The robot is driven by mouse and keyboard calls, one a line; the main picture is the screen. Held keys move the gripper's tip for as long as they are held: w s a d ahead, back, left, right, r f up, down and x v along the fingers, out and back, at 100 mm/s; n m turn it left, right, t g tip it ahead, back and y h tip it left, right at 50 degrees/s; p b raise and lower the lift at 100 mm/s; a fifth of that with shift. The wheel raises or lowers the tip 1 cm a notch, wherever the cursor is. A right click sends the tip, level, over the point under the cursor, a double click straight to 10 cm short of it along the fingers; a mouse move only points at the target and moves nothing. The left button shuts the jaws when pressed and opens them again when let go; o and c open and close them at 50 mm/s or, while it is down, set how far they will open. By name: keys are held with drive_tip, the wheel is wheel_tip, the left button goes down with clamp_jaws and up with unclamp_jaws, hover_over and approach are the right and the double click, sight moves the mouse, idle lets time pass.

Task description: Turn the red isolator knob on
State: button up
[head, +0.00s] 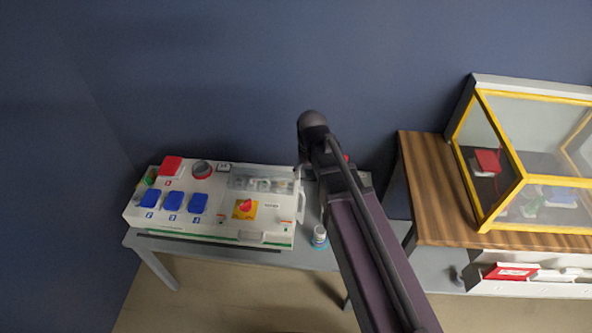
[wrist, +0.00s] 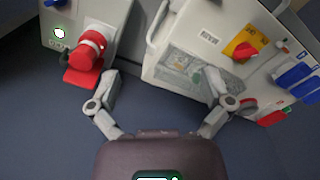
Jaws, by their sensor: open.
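The red isolator knob (head: 246,206) sits on a yellow plate (head: 237,214) on the front of the white socket box (head: 275,225). In the wrist view the knob (wrist: 243,50) and its yellow plate (wrist: 234,40) are at the upper right, beyond my right finger. My gripper (wrist: 158,98) is open, with its two fingers spread wide and nothing between them. The knob is apart from both fingers. In the head view my arm hides the gripper's fingers. I cannot tell the knob's exact setting.
The socket box has several blue socket covers (head: 173,201) and a clear breaker window (head: 262,180). A red plug (wrist: 88,50) on another grey box is near my left finger. A small bottle (head: 319,237) stands on the table. A yellow-framed case (head: 520,180) stands at right.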

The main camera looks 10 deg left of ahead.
drive_tip(key=shift+s+d+r+m, duration=0.1)
drive_tip(key=shift+d+m, duration=0.25)
drive_tip(key=shift+d, duration=0.3)
drive_tip(key=shift+s+d+r+m, duration=0.1)
drive_tip(key=shift+d+m, duration=0.25)
drive_tip(key=shift+d, duration=0.25)
drive_tip(key=s+d+r+m+p, duration=0.1)
drive_tip(key=s+d+m, duration=0.1)
drive_tip(key=d, duration=0.6)
drive_tip(key=s+d+r+m+p, duration=0.2)
drive_tip(key=s+d, duration=0.2)
drive_tip(key=d, duration=0.5)
drive_tip(key=shift+s+d+r+m+p, duration=0.15)
drive_tip(key=shift+s+d+m+p, duration=0.15)
drive_tip(key=shift+s+m, duration=0.1)
drive_tip(key=shift+w+a, duration=0.1)
